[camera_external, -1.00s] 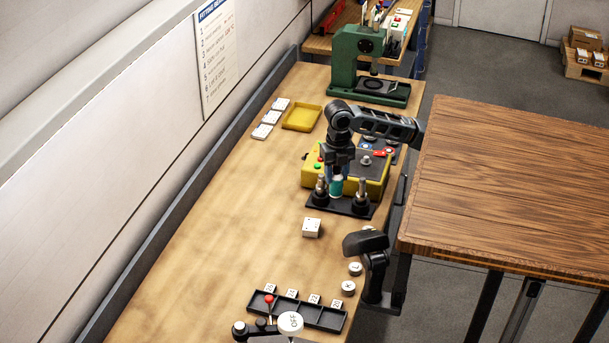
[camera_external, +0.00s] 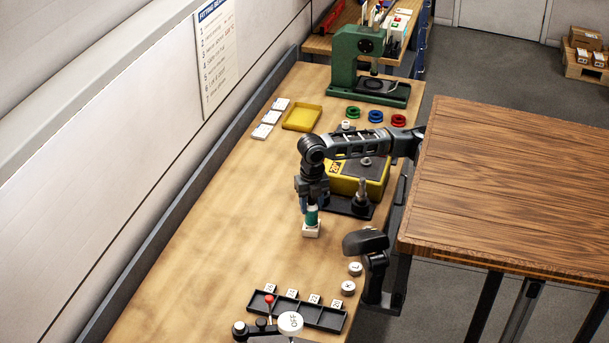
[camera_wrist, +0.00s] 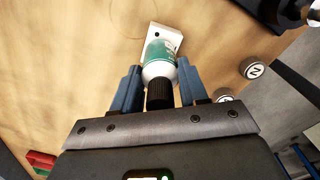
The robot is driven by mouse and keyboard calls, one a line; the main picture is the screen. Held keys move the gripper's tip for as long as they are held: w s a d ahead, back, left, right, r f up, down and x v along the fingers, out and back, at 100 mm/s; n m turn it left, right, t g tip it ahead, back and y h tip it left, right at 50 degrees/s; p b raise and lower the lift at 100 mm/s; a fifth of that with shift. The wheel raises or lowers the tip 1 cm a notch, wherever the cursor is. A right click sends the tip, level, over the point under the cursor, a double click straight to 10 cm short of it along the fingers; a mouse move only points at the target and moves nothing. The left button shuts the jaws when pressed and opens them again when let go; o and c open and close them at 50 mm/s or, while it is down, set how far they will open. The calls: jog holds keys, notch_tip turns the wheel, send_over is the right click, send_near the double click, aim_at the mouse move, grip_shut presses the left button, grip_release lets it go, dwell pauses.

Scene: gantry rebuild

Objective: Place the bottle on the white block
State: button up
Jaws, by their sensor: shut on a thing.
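The bottle is white with a teal label and a black cap. It shows in the wrist view (camera_wrist: 161,62) between the two blue fingers of my gripper (camera_wrist: 160,88), which is shut on it. In the external view the bottle (camera_external: 311,215) hangs upright below my gripper (camera_external: 313,203), over the white block (camera_external: 311,230). The block also shows in the wrist view (camera_wrist: 155,33) at the bottle's far end. The bottle's base is at or just above the block's top; I cannot tell whether they touch.
A yellow box (camera_external: 372,184) and a black base with a post (camera_external: 361,195) stand behind on the right. A black slotted tray (camera_external: 325,318) with numbered tiles lies in front. Round numbered pieces (camera_external: 348,287) lie to the right. The bench left of the block is clear.

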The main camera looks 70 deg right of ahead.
jog(key=shift+f, duration=0.15)
jog(key=o, duration=1.1)
notch_tip(320, 180, up, 12)
jog(key=shift+r+p, duration=0.2)
jog(key=shift+p, duration=0.2)
jog(key=shift+w, duration=0.1)
